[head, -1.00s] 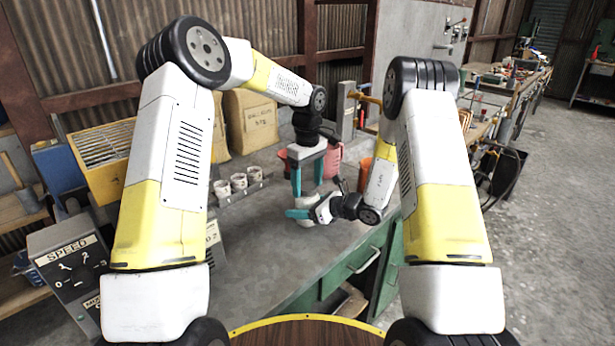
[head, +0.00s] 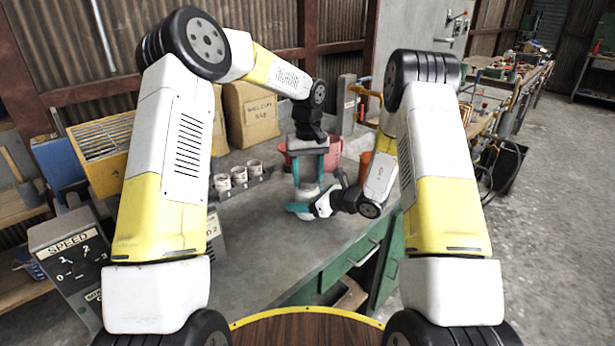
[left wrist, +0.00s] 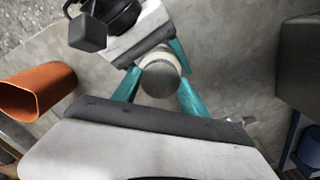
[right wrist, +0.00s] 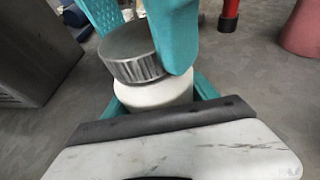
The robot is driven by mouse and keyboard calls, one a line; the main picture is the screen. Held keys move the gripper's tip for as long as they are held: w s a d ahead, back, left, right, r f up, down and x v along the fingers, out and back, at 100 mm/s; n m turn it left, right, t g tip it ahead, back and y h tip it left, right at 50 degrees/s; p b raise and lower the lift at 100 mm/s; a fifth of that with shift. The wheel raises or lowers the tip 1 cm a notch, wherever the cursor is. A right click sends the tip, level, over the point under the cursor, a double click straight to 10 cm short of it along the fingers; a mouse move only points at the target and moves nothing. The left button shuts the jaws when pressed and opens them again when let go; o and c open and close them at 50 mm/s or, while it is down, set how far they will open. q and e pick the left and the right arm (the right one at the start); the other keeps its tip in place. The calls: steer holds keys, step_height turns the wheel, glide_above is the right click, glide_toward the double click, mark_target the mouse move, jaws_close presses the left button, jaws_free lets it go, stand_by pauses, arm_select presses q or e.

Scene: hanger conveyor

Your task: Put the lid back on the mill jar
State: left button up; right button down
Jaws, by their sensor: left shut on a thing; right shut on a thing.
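The mill jar is white and stands upright on the bench, seen in the right wrist view (right wrist: 155,96). My right gripper (head: 302,208) is shut around the jar's body from the side. The lid is a grey, ribbed round cap (right wrist: 128,54), at the jar's mouth in the right wrist view. My left gripper (head: 309,178) points down from above, shut on the lid, with teal fingers on both sides. In the left wrist view the lid (left wrist: 160,82) shows as a dark disc with the pale jar (left wrist: 158,60) behind it. I cannot tell whether it is fully seated.
An orange cup (left wrist: 35,90) and a red-pink jug (head: 333,152) stand close by. Several small white cups (head: 238,175) sit in a rack to the left. A speed control box (head: 72,250) is at the far left. The front of the grey bench (head: 265,245) is clear.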

arm_select(q)
steer(key=m, duration=0.4)
steer(key=shift+m, duration=0.3)
steer(key=m, duration=1.3)
steer(key=o, duration=1.6)
steer(key=shift+o, duration=0.2)
steer(key=shift+r, duration=0.1)
step_height(320, 180, up, 12)
